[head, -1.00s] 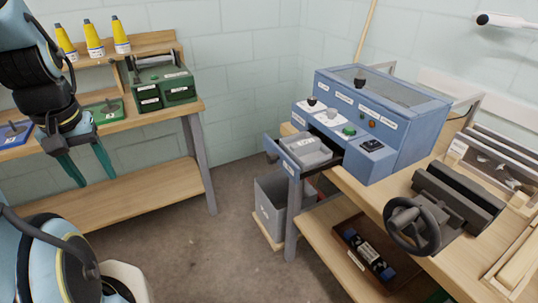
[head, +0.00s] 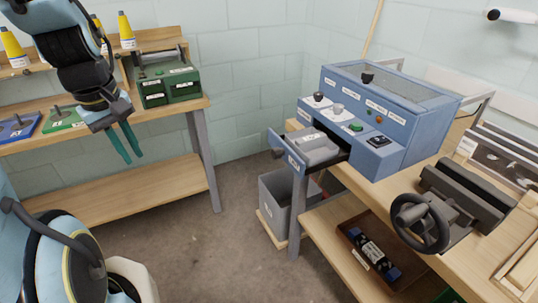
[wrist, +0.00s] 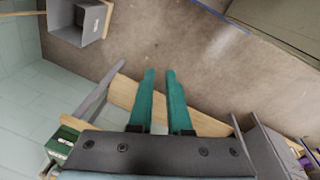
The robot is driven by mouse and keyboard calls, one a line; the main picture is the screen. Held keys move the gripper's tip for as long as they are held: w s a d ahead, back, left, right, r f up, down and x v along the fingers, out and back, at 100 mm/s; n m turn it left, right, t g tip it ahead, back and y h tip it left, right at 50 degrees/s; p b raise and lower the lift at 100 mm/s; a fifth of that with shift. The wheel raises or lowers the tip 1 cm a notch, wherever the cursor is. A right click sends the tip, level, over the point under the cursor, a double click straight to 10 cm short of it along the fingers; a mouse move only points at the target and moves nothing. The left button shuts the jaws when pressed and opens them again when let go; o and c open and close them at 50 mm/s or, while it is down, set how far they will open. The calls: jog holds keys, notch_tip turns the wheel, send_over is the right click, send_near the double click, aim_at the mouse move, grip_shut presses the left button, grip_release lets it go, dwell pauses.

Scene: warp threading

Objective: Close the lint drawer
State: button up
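The lint drawer (head: 287,151) sticks out of the left front of the blue machine (head: 408,140). The drawer cannot be made out in the wrist view.
A grey bin (head: 279,209) stands below the drawer; it also shows in the wrist view (wrist: 80,20). A dark handwheel (head: 420,223) is right of the machine. A green box (head: 167,86) sits on the left workbench (head: 120,117). The floor between benches is clear.

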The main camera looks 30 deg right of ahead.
aim_at(315, 136)
jog(key=d+n, duration=0.2)
jog(key=d, duration=0.1)
jog(key=d+n+h+b, duration=0.1)
jog(key=d+n, duration=0.1)
jog(key=d, duration=0.2)
jog(key=d+n+b, duration=0.1)
jog(key=d+n, duration=0.2)
jog(key=d, duration=0.1)
jog(key=shift+s+f+g+h, duration=0.15)
jog(key=shift+s+g+h, duration=0.1)
jog(key=shift+g+h, duration=0.05)
grip_shut()
jog(key=s+d+r+n+g+h+b, duration=0.15)
jog(key=s+d+n, duration=0.25)
jog(key=d+n, duration=0.45)
jog(key=d+f+m, duration=0.1)
jog(key=d+f, duration=0.8)
jog(key=shift+d+m+p, duration=0.2)
jog(key=shift+m+p, duration=0.15)
jog(key=shift+p, duration=0.1)
jog(key=shift+f+t, duration=0.1)
jog(key=shift+t, duration=0.15)
jog(key=d+p, duration=0.1)
jog(key=d, duration=0.4)
jog(key=d+p, duration=0.2)
jog(key=d, duration=0.3)
jog(key=s+d+p, duration=0.1)
jog(key=d+p, duration=0.1)
jog(key=d, duration=0.3)
